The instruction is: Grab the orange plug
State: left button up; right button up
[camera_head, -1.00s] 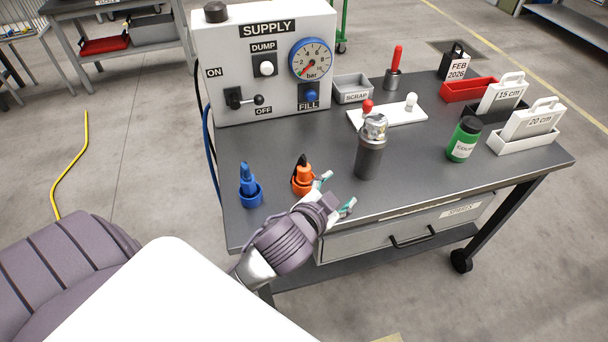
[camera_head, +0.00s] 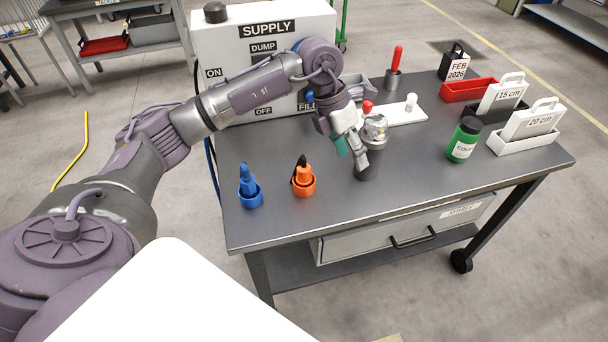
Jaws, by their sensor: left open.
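The orange plug (camera_head: 303,177) stands upright in an orange ring-shaped base on the dark table, with a black part at its top. My left gripper (camera_head: 352,155) is open, up and to the right of the orange plug and apart from it. Its fingers are right beside the dark cylinder with a metal top (camera_head: 371,157) and partly overlap it in the picture; I cannot tell whether they touch. My right gripper is not in view.
A blue plug (camera_head: 249,187) stands left of the orange one. The supply box (camera_head: 230,60) is behind, partly hidden by my left arm. A white plate (camera_head: 405,112), green bottle (camera_head: 464,140) and trays are to the right. The table's front is clear.

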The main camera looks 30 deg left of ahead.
aim_at(304, 166)
pick_arm(q)
jog(key=a+y, duration=0.1)
jog(key=a, duration=0.2)
jog(key=a+r+n+y, duration=0.1)
jog(key=a+y, duration=0.1)
jog(key=a, duration=0.2)
jog(key=a+y, duration=0.1)
jog(key=a, duration=0.3)
jog(key=shift+s+r+n+g, duration=0.2)
jog(key=shift+r+n+g, duration=0.1)
jog(key=shift+r+g, duration=0.1)
notch_tip(304, 166, down, 8)
jog(key=shift+r+p, duration=0.2)
jog(key=shift+p, duration=0.8)
jog(key=f+p, duration=0.1)
jog(key=f, duration=0.2)
jog(key=f+p, duration=0.1)
jog(key=f, duration=0.1)
jog(key=shift+s+p, duration=0.25)
jog(key=shift+p, duration=0.05)
jog(key=shift+f, duration=0.2)
jog(key=c, duration=1.2)
grip_shut()
jog(key=shift+r, duration=0.15)
